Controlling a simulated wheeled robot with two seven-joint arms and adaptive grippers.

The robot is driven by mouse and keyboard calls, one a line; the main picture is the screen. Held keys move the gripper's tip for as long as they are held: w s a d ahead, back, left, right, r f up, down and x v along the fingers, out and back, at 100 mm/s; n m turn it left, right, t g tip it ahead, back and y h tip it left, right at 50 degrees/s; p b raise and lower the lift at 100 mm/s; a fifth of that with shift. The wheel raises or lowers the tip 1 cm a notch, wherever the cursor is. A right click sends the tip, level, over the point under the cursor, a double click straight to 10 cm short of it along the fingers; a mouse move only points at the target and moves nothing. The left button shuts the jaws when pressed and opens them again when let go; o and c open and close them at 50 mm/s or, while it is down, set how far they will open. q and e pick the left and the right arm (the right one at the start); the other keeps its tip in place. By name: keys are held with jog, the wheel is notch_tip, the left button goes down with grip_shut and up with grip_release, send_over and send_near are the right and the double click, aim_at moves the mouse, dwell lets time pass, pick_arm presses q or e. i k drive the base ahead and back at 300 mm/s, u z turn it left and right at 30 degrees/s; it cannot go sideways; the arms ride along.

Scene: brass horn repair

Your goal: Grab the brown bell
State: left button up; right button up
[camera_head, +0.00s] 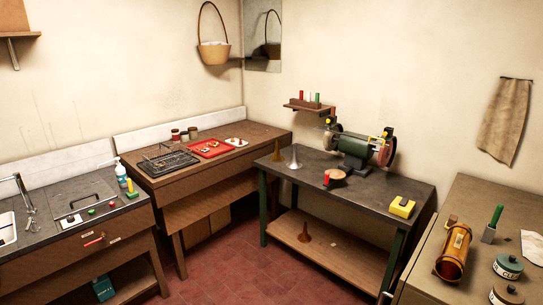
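A brown bell (304,234) with a narrow stem and flared base stands on the wooden lower shelf (335,252) of the dark-topped workbench (378,193). A smaller brownish, bell-shaped piece (277,152) stands on the top of that bench at its back left. A silver-grey bell (294,159) stands just right of it. I cannot tell from their size which brown piece is meant. Neither of my grippers is in view, and nothing touches these pieces.
A green bench grinder (357,147) stands at the bench's back. A wooden block (338,176) with a red-handled tool and a yellow box (402,207) are also on top. The right table (470,205) holds an amber cylinder (453,252). Red tiled floor (225,268) is open in front.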

aim_at(304, 239)
jog(key=u, duration=0.5)
jog(key=i, duration=3.85)
jog(key=z, duration=0.9)
jog(key=i, duration=0.7)
jog(key=z, duration=0.4)
